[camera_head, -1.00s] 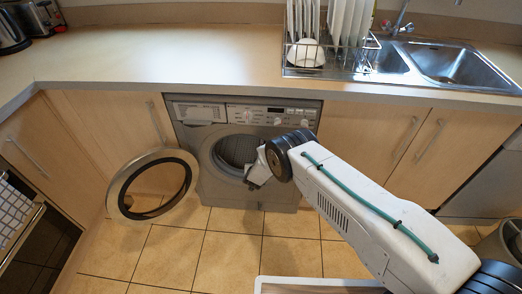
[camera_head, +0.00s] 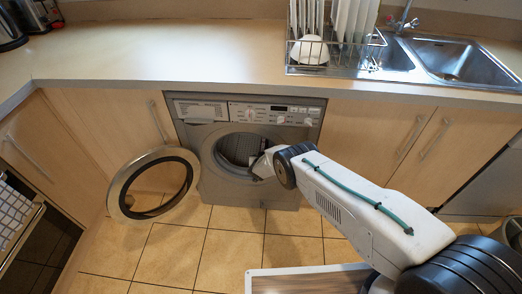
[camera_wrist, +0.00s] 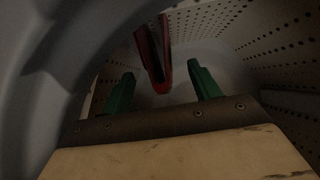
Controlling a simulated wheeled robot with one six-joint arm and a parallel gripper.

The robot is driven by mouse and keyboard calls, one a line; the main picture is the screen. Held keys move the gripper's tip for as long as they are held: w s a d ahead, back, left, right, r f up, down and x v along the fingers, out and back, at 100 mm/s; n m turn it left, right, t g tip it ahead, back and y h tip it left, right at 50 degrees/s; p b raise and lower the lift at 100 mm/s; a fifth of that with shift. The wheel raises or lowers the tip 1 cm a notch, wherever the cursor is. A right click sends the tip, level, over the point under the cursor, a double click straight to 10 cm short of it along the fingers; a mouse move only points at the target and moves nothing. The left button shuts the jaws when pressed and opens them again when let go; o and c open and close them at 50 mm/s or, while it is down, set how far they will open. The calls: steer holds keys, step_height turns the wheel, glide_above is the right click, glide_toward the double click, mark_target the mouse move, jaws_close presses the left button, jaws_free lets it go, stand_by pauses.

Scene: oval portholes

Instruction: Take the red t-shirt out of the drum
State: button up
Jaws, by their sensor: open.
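The red t-shirt (camera_wrist: 154,58) shows in the wrist view as a dark red folded shape, hanging in the upper middle inside the drum (camera_wrist: 275,45). My gripper (camera_wrist: 162,90) is open, with its two green fingers apart and pointing into the drum. The red cloth is ahead of the fingers and, in the picture, between them; nothing is held. In the head view the drum mouth (camera_head: 236,148) is in the grey washing machine (camera_head: 205,175), and my wrist is at its right side. The fingers and the t-shirt are hidden there.
The washing machine's round door (camera_head: 117,193) stands open to the left. Wooden cupboards flank the machine under a worktop (camera_head: 170,60). A dish rack (camera_head: 330,50) with plates and a sink (camera_head: 450,62) are above right.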

steer(key=c, duration=1.3)
steer(key=shift+r, duration=1)
